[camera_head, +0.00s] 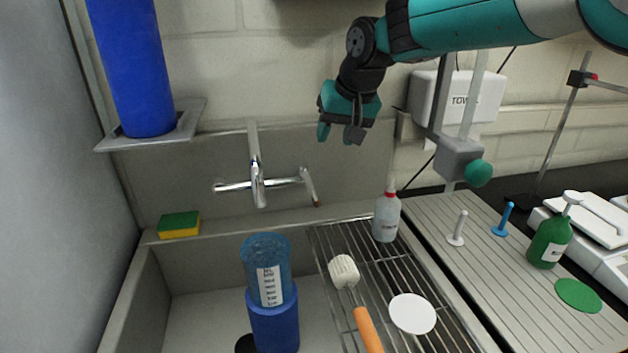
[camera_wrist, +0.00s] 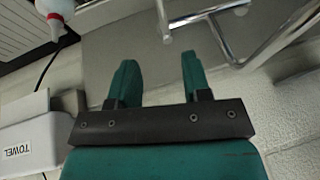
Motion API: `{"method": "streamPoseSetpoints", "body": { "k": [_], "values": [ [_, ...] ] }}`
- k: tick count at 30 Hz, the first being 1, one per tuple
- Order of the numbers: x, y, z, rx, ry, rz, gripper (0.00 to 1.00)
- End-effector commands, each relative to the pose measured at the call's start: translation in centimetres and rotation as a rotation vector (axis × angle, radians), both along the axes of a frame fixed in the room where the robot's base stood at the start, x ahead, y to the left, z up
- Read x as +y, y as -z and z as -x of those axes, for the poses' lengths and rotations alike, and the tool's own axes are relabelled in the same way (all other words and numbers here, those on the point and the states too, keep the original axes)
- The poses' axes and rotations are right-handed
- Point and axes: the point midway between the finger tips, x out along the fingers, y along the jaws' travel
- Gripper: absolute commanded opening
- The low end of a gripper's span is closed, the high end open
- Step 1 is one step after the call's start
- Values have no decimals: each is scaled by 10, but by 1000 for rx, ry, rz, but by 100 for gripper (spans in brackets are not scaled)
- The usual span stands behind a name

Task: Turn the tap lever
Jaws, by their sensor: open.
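The chrome tap (camera_head: 257,178) is on the wall above the sink, with a horizontal crossbar and a spout. Its lever (camera_head: 310,187) hangs at the right end of the crossbar, tilted, with a reddish-brown tip. My gripper (camera_head: 338,136) is in the air above and to the right of the lever, apart from it. Its two green fingers are spread with nothing between them. In the wrist view my gripper (camera_wrist: 158,75) points toward the grey backsplash, with the chrome lever (camera_wrist: 163,20) just beyond the fingertips and the tap's bent pipe (camera_wrist: 235,45) to the right.
A white-and-red bottle (camera_head: 387,217) stands on the wire drying rack (camera_head: 385,262) below my gripper. A towel dispenser (camera_head: 458,95) is on the wall to the right. A sponge (camera_head: 179,225) lies on the left ledge.

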Motion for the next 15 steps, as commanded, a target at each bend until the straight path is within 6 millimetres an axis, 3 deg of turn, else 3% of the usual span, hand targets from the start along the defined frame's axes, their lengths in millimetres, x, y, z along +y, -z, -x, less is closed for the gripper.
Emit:
{"method": "streamPoseSetpoints", "body": {
  "k": [15],
  "values": [
    [30, 100, -35, 5, -1, 4, 44]
  ]
}}
